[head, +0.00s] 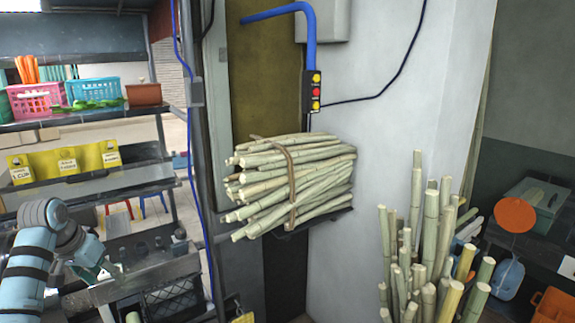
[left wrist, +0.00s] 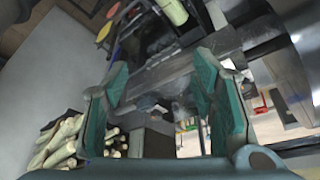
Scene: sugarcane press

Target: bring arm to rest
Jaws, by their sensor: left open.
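My left arm comes in at the lower left of the head view, with its gripper (head: 98,272) low over the dark metal counter. In the left wrist view the left gripper (left wrist: 160,80) shows two teal-padded fingers spread wide apart. Nothing is between them. The fingers are clear of the cane. My right gripper is in neither view.
A tied bundle of sugarcane (head: 290,185) rests on a wall shelf. Upright canes (head: 430,240) stand at the lower right. A control box with coloured buttons (head: 315,92) hangs on the wall. Baskets (head: 93,90) sit on the left shelf. A black crate (head: 175,298) is near my left gripper.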

